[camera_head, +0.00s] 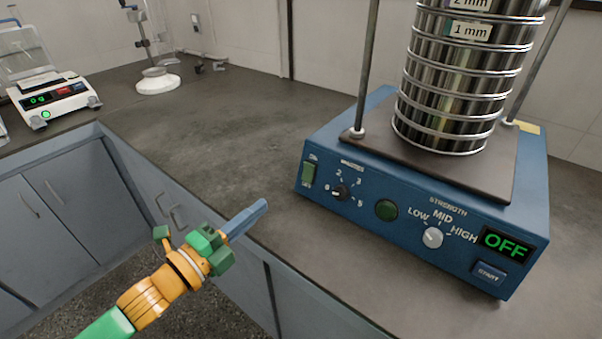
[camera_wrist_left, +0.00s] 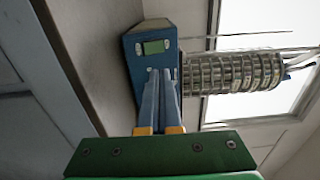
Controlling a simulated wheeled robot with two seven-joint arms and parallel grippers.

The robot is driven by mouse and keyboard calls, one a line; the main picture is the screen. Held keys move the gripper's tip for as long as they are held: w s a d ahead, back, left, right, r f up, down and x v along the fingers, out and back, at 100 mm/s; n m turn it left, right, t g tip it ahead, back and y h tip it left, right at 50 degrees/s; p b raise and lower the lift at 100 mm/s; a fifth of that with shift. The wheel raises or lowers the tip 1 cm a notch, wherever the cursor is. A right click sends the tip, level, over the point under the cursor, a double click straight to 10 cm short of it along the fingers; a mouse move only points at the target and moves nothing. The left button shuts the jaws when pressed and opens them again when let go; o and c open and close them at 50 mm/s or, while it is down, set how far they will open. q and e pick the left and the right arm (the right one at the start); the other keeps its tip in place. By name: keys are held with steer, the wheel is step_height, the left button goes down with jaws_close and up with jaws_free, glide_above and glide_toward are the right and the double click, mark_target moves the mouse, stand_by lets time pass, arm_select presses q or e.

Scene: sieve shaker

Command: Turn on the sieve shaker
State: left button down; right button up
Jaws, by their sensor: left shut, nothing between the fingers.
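The blue sieve shaker (camera_head: 330,222) stands on the dark counter, with a stack of metal sieves (camera_head: 455,85) on top. Its front panel has a green rocker switch (camera_head: 309,173), a black dial (camera_head: 341,192), a round green button (camera_head: 386,210), a white strength knob (camera_head: 432,237), a display (camera_head: 505,245) reading OFF and a START button (camera_head: 489,273). My left gripper (camera_head: 262,205) is shut and empty, left of the panel and apart from it. In the left wrist view its fingertips (camera_wrist_left: 164,75) overlap the shaker (camera_wrist_left: 150,30) in the picture. My right gripper is out of view.
A balance (camera_head: 55,100) and a stand with a white round base (camera_head: 158,84) are at the back left on the counter (camera_head: 230,120). Upright rods (camera_head: 367,65) flank the sieves. Grey cabinets (camera_head: 50,210) lie below.

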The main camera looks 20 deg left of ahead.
mark_target(308, 166)
arm_select(q)
steer(key=p+x, duration=0.1)
steer(key=x, duration=1.2)
steer(key=shift+w+r, duration=0.1)
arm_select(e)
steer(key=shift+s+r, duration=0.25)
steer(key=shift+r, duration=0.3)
